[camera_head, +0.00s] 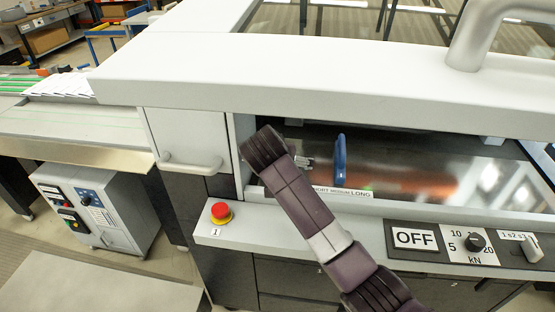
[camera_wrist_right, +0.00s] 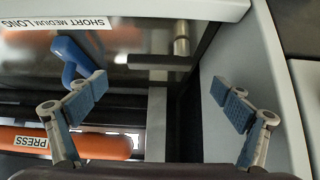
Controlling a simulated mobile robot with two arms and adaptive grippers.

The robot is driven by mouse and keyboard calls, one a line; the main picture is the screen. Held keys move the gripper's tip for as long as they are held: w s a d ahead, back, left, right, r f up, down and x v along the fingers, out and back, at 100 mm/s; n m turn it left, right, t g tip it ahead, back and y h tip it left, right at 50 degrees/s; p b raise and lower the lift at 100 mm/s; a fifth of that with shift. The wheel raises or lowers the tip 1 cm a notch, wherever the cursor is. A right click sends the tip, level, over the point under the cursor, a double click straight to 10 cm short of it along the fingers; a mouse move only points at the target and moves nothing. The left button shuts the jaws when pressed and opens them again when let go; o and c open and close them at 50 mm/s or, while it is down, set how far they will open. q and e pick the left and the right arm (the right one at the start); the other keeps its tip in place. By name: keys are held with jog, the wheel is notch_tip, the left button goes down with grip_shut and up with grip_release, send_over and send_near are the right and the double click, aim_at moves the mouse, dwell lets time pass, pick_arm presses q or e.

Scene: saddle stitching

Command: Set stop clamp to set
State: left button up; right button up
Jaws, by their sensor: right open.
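I cannot tell for certain which part is the stop clamp. A small metal fitting (camera_head: 303,162) sits left of the blue lever (camera_head: 340,160) inside the machine's opening. The right wrist view shows an upright metal cylinder (camera_wrist_right: 181,38) with a dark, light-tipped bar (camera_wrist_right: 155,62) beside it. My right gripper (camera_wrist_right: 160,100) is open and empty, with its fingers spread below the bar in that view. The blue lever (camera_wrist_right: 75,55) is close to its left finger. In the head view my right arm reaches into the opening and hides its fingertips. My left gripper is out of view.
A SHORT MEDIUM LONG label (camera_head: 343,191) lies along the opening's front edge. An orange bar (camera_wrist_right: 90,143) is near the left finger, and a grey wall (camera_wrist_right: 245,70) borders the right finger. A red emergency button (camera_head: 221,211) and control panel (camera_head: 450,242) are on the front ledge.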

jog(key=v, duration=0.7)
dwell(0.3)
